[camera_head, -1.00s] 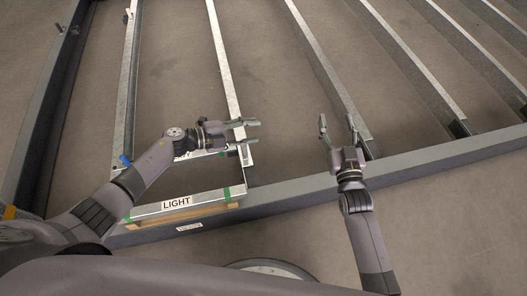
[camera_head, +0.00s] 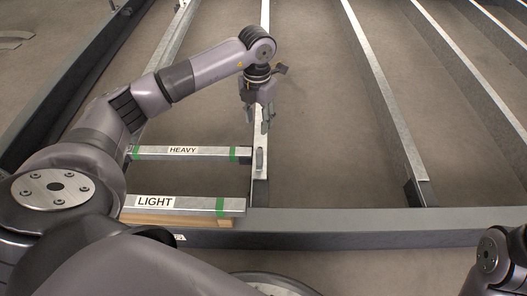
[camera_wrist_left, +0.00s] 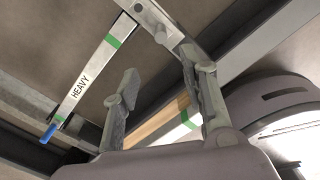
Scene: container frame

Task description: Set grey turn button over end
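The grey turn button (camera_head: 259,161) is a small elongated piece on the metal beam (camera_head: 263,140), lying lengthwise along it, beside the right end of the bar labelled HEAVY (camera_head: 205,152). That bar also shows in the left wrist view (camera_wrist_left: 82,82). My left gripper (camera_head: 259,117) hangs above the beam, just beyond the button, fingers pointing down. In the left wrist view its fingers (camera_wrist_left: 158,80) are spread apart with nothing between them. I cannot tell clearly whether a fingertip touches the button. My right gripper is out of view.
The bar labelled LIGHT (camera_head: 190,203) lies nearer, above a wooden strip (camera_head: 180,219). A dark frame rail (camera_head: 370,224) crosses in front. More beams run away on the right, with bare floor between. A blue piece (camera_wrist_left: 48,134) sits at the HEAVY bar's other end.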

